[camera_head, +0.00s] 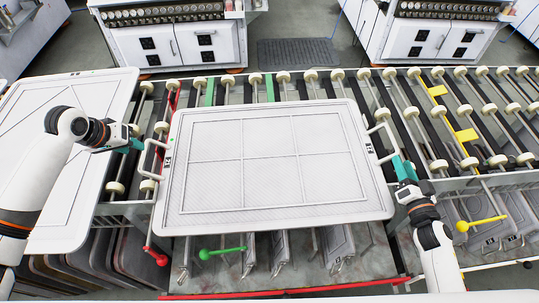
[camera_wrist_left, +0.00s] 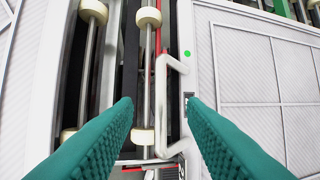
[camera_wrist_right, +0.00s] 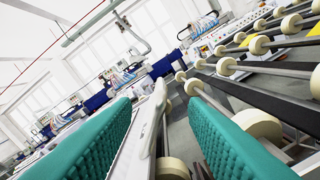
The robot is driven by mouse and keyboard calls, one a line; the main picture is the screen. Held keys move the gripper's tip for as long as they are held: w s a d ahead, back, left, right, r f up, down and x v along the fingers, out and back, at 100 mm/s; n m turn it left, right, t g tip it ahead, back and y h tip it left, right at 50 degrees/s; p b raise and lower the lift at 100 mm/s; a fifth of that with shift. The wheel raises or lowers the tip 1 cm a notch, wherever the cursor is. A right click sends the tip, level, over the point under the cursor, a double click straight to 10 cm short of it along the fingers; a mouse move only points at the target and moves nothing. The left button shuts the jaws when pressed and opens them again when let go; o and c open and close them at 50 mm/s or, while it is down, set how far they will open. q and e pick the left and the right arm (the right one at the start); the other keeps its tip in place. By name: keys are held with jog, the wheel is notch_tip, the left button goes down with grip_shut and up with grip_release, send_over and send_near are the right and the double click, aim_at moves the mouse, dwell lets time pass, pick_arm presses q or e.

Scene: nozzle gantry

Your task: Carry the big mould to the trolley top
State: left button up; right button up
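The big mould (camera_head: 265,200) is a wide pale panel with a raised rim and grid lines. It lies flat across the roller conveyor. It has a white bar handle on the left (camera_head: 152,158) and one on the right (camera_head: 381,139). My left gripper (camera_head: 138,145) is open beside the left handle. In the left wrist view that handle (camera_wrist_left: 166,85) appears between the open fingers (camera_wrist_left: 160,102). My right gripper (camera_head: 402,165) is at the right handle. In the right wrist view its fingers (camera_wrist_right: 160,105) are apart, with a white bar (camera_wrist_right: 152,125) between them. I cannot identify the trolley top.
Another pale panel (camera_head: 95,95) lies flat at the left, with several panels stacked upright below. Conveyor rollers (camera_head: 460,110) continue to the right. Green (camera_head: 222,253), red (camera_head: 155,256) and yellow (camera_head: 481,223) knobbed levers stand along the front. White cabinets (camera_head: 180,45) stand behind.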

aim_at(146, 150)
jog(key=w, duration=0.8)
jog(key=shift+w+a, duration=0.15)
jog(key=shift+w, duration=0.1)
pick_arm(q)
jog(key=x, duration=0.8)
jog(key=shift+f, duration=0.25)
jog(key=shift+c, duration=0.2)
pick_arm(e)
jog(key=shift+c, duration=0.2)
pick_arm(q)
grip_shut()
pick_arm(e)
grip_shut()
pick_arm(q)
jog(key=shift+w+a+r, duration=0.1)
jog(key=shift+w+r, duration=0.15)
jog(key=shift+r, duration=0.1)
pick_arm(e)
jog(key=shift+w+r, duration=0.1)
jog(key=shift+r, duration=0.4)
pick_arm(q)
jog(key=shift+w, duration=0.1)
pick_arm(e)
jog(key=shift+w, duration=0.1)
